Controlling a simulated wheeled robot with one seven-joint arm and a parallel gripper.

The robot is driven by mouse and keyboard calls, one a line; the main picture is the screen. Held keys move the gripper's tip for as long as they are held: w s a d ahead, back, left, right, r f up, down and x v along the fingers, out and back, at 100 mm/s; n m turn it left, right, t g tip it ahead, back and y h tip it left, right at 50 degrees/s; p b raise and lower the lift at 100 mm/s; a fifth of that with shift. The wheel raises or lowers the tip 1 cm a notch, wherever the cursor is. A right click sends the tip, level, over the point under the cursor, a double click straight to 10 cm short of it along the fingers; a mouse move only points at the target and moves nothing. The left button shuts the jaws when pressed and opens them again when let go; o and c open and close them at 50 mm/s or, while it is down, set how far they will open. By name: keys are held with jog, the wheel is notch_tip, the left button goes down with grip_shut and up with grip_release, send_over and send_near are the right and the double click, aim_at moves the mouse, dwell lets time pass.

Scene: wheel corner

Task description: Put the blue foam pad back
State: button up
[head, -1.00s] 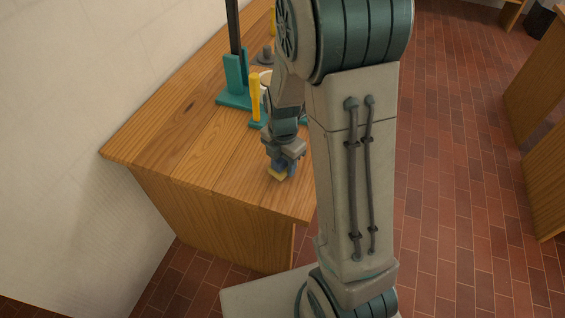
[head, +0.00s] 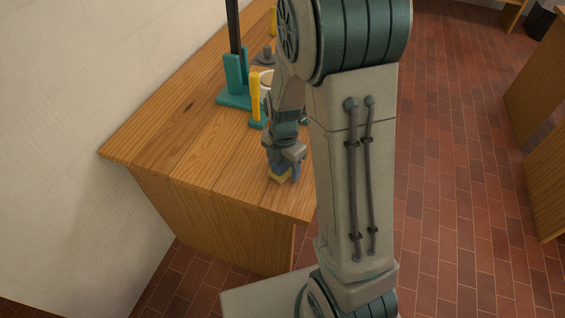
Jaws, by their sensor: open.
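My gripper (head: 285,168) points down at the near right part of the wooden table, partly beside my own arm column. Its jaws are open. A small blue patch (head: 292,172) shows at the fingertips, low over or on the table. It may be the blue foam pad or part of the fingers; I cannot tell which. A small yellow piece (head: 278,177) shows just left of and below it. Whether the fingers touch either one is too small to tell.
On the wooden table (head: 165,140), a teal stand (head: 235,85) with a dark post stands behind my gripper. A yellow upright piece (head: 254,97) on a teal base and a pale round thing (head: 267,78) are near it. The table's left side is clear.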

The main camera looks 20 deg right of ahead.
jog(key=shift+r, duration=0.1)
jog(key=shift+r+p, duration=0.4)
jog(key=shift+p, duration=0.35)
notch_tip(320, 180, up, 13)
jog(key=s+r+m+t+p, duration=0.1)
jog(key=s+r+m, duration=0.2)
jog(key=m, duration=0.9)
jog(key=s+r+m+t, duration=0.1)
jog(key=s+r+m, duration=0.2)
jog(key=s+m, duration=0.7)
jog(key=shift+s+r+m+t+p, duration=0.15)
jog(key=shift+s+m+t+p, duration=0.2)
jog(key=shift+m, duration=0.95)
jog(key=shift+a, duration=0.1)
